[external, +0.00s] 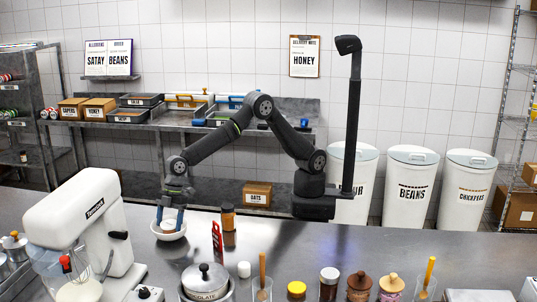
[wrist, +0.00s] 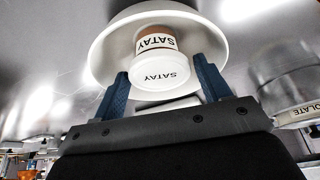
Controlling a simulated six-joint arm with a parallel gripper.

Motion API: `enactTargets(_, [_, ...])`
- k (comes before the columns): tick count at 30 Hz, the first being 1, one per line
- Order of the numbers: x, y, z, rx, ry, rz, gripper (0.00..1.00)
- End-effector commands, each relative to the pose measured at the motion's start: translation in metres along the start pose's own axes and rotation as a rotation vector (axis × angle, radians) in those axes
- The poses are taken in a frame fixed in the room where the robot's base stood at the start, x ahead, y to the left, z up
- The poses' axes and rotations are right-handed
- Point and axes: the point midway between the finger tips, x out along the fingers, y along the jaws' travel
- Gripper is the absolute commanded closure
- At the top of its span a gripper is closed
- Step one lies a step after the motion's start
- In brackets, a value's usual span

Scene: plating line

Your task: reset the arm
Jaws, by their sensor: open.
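My gripper (external: 170,222) points down over a white bowl (external: 160,236) on the steel counter, left of centre. The wrist view shows my gripper (wrist: 163,80) open, with its two blue fingers apart. A small jar with a white lid (wrist: 161,78) marked SATAY stands between the fingers, within the bowl (wrist: 108,50). I cannot tell whether the fingers touch the jar or the bowl. In the external view the jar is mostly hidden by the fingers.
A white stand mixer (external: 80,225) stands left of the bowl. An orange jar (external: 228,218) and a red grater-like thing (external: 217,242) stand close on its right. A lidded CHOCOLATE pot (external: 206,280) and several jars line the front.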

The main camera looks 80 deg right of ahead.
Motion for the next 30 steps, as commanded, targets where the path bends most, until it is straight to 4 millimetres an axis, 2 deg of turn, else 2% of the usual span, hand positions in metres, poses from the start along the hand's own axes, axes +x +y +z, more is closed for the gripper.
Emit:
enactTargets(1, [0.011,-0.001,0.005,0.001,-0.005,-0.003,0.3])
enactTargets(2, [0.005,0.0,0.004,0.0,0.001,0.001,0.3])
enactTargets(3, [-0.007,0.001,0.003,-0.001,0.003,0.002,0.3])
enactTargets(19, [-0.113,0.0,0.004,0.0,0.003,0.001,0.3])
enactTargets(21, [-0.093,-0.001,0.005,0.0,-0.005,-0.004,0.3])
enactTargets(30, [-0.033,-0.001,0.005,-0.001,-0.003,-0.002,0.3])
